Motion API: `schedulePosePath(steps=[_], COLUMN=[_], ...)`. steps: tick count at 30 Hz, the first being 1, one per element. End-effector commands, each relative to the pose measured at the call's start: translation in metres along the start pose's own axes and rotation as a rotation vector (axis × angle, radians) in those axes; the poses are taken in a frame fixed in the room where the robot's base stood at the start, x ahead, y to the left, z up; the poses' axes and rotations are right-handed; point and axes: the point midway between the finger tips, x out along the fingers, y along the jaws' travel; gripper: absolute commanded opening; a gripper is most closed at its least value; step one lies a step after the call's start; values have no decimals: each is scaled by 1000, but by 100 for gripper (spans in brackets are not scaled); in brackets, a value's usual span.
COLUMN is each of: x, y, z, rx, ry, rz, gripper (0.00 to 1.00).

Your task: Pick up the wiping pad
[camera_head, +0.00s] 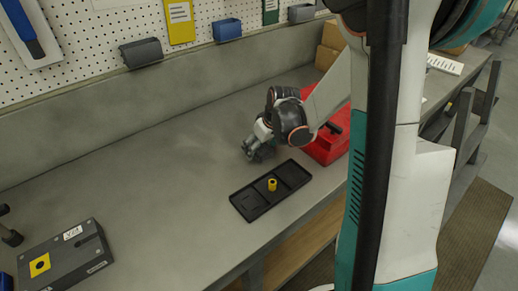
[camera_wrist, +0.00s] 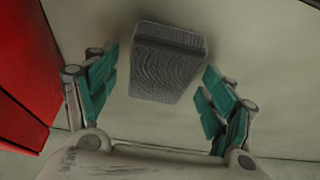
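The wiping pad (camera_wrist: 169,65) is a grey block with a wavy-ridged face, seen in the wrist view between and a little beyond my gripper's two teal-padded fingers. My gripper (camera_wrist: 157,97) is open, with a gap between each finger and the pad. In the head view my gripper (camera_head: 254,151) is low over the grey workbench, behind the black tray and left of the red box. The pad cannot be made out in the head view, where my gripper and arm cover that spot.
A black divided tray (camera_head: 248,207) holding a yellow cylinder (camera_head: 272,184) lies in front of my gripper. The red box (camera_head: 325,150) stands close on the right; its red side (camera_wrist: 25,75) also shows in the wrist view. A dark grey fixture (camera_head: 70,262) sits front left. The bench's left-middle is clear.

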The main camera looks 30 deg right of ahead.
Motion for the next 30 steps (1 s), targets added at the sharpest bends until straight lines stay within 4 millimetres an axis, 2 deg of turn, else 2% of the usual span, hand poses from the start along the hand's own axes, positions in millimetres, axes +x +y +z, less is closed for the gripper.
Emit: schedulePosePath(steps=[1,4,5,8,9,21,26,30], x=[0,0,0,0,0,-6,-30,-61], y=[0,0,0,0,0,0,0,0], z=[0,0,0,0,0,-3,-12,-25], rx=[0,0,0,0,0,0,0,0], ry=[0,0,0,0,0,0,0,0], rz=[0,0,0,0,0,0,0,0], gripper=[59,37,34,34,30,30,30,30])
